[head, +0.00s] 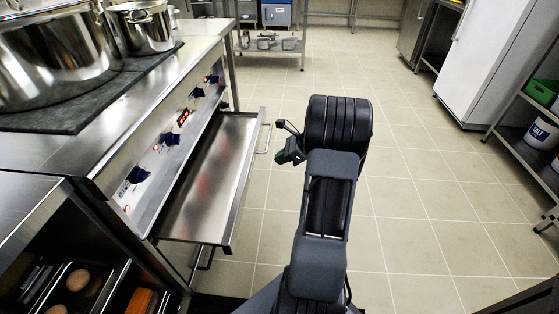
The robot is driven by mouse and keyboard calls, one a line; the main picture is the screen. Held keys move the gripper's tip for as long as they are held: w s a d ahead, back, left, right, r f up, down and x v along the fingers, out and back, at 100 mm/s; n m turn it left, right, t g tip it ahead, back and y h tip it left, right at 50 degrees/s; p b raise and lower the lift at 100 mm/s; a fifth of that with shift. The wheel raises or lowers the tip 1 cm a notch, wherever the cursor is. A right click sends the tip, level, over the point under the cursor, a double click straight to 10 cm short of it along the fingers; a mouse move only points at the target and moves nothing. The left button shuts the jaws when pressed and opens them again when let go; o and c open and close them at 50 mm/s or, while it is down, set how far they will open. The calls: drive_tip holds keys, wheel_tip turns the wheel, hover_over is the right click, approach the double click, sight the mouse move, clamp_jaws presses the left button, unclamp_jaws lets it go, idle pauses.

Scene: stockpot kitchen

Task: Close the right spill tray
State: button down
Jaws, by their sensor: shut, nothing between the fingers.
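The spill tray (212,165) is a flat, shallow metal tray pulled well out of the cooker front, below the control knobs. It appears empty. Its bar handle (266,138) is on its outer edge, facing the open floor. My gripper (283,156) is shut and empty, just to the right of the handle. It looks apart from the handle, with a small gap between them. My own arm hides part of the gripper.
The cooker (150,150) has large steel pots (142,27) on top. Another handle (206,258) shows below the tray. An open shelf with food trays (80,280) is at the lower left. Tiled floor (420,200) is clear to the right.

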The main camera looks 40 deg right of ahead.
sight(250, 170)
drive_tip(key=b+x, duration=0.1)
drive_tip(key=x, duration=0.1)
drive_tip(key=b+x, duration=0.1)
drive_tip(key=x, duration=0.2)
drive_tip(key=r+b+x, duration=0.1)
drive_tip(key=x, duration=0.2)
drive_tip(key=shift+w+a+f, duration=0.2)
drive_tip(key=shift+w+a, duration=0.2)
drive_tip(key=shift+a, duration=0.1)
drive_tip(key=shift+w+a, duration=0.25)
drive_tip(key=shift+w+a+r+b, duration=0.1)
drive_tip(key=shift+w+a+b, duration=0.2)
drive_tip(key=shift+w+a, duration=0.1)
